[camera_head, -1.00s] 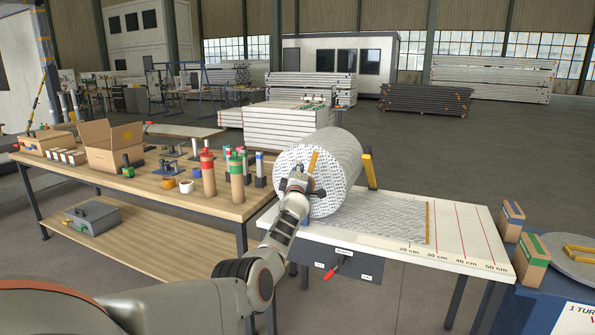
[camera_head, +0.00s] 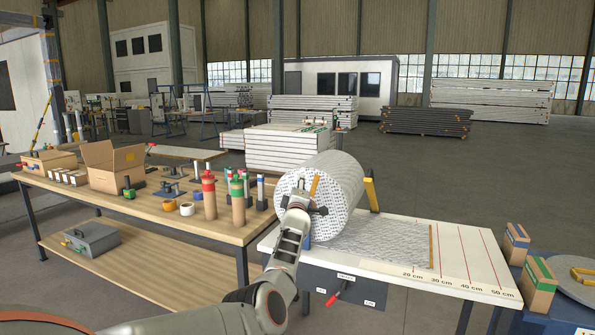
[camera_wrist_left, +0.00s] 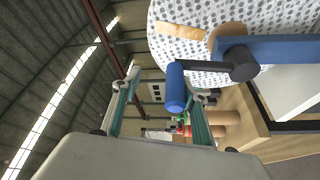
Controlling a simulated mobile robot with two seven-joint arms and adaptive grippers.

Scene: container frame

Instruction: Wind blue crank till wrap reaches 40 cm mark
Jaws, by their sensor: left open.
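The wrap is a large patterned white roll (camera_head: 345,185) on the white measuring table (camera_head: 450,285). Its flat sheet (camera_head: 385,245) runs right to an orange edge bar (camera_head: 431,246), near the 30 cm mark and left of the 40 cm mark (camera_head: 465,255). The blue crank shows in the left wrist view as a blue arm (camera_wrist_left: 285,48) with a dark pin and blue grip (camera_wrist_left: 176,88). My left gripper (camera_wrist_left: 168,84) is open, its fingers on either side of the grip; contact cannot be told. In the head view my left gripper (camera_head: 312,208) hides most of the crank.
A dark panel with a red lever (camera_head: 340,292) is on the table's front. A wooden bench (camera_head: 150,205) with cardboard boxes, red and green cylinders and tape rolls stands left. A blue-topped stand (camera_head: 570,312) with boxes is at right. A yellow bracket (camera_head: 371,193) stands behind the roll.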

